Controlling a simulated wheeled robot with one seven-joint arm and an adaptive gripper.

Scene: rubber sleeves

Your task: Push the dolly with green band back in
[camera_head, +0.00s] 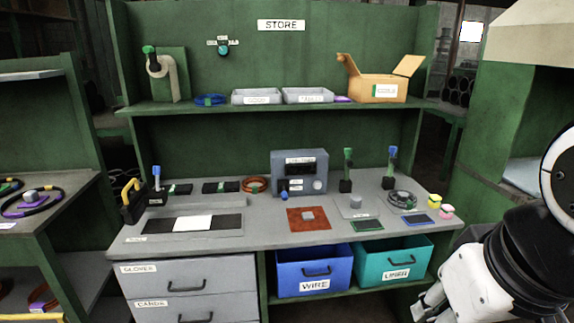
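I cannot make out a dolly with a green band in this view. The floor in front of the bench is mostly cut off or dark. A black flat block (177,190) with a green mark lies at the back left of the bench, and a similar black block (221,187) lies to its right.
A grey bench (265,238) under a green shelf fills the middle. Below it are grey drawers (190,275), a blue WIRE bin (314,268) and a teal LINER bin (394,258). Another bench (45,228) stands left. A green cabinet (510,110) stands right.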

